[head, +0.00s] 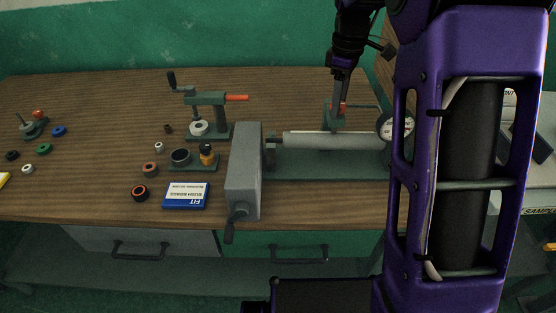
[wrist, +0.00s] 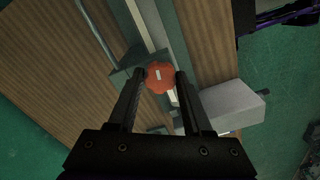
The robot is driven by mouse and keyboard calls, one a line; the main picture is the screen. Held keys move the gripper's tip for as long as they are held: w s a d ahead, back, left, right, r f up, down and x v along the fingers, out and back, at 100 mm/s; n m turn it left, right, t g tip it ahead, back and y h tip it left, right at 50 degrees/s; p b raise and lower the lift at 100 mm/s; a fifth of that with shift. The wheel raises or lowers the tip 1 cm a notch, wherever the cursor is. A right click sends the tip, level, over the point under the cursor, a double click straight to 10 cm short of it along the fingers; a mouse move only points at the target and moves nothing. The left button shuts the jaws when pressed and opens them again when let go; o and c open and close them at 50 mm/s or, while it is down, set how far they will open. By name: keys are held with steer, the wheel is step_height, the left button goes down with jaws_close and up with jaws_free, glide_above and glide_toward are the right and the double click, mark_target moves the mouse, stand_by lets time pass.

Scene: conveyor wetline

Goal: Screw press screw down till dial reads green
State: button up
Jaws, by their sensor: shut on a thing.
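My gripper (head: 338,98) points down over the green block (head: 334,118) behind the grey cylinder. It is shut on a red lobed knob (wrist: 160,77), which sits between the fingertips in the wrist view and has a white mark on top. I take this knob to be the press screw. A round white-faced dial (head: 397,124) stands just right of the cylinder, partly covered by my arm. Its reading is too small to tell.
The grey cylinder (head: 320,141) lies in a bench machine with a grey headstock box (head: 243,170). A small green press (head: 207,98) with a red handle stands left of it. A blue box (head: 186,195) and several rings lie on the wooden bench (head: 90,105).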

steer(key=shift+m, duration=0.8)
steer(key=shift+r+p, duration=0.1)
steer(key=shift+p, duration=0.2)
steer(key=shift+m, duration=0.6)
steer(key=shift+m+p, duration=0.5)
steer(key=shift+m, duration=1.3)
steer(key=shift+m, duration=0.6)
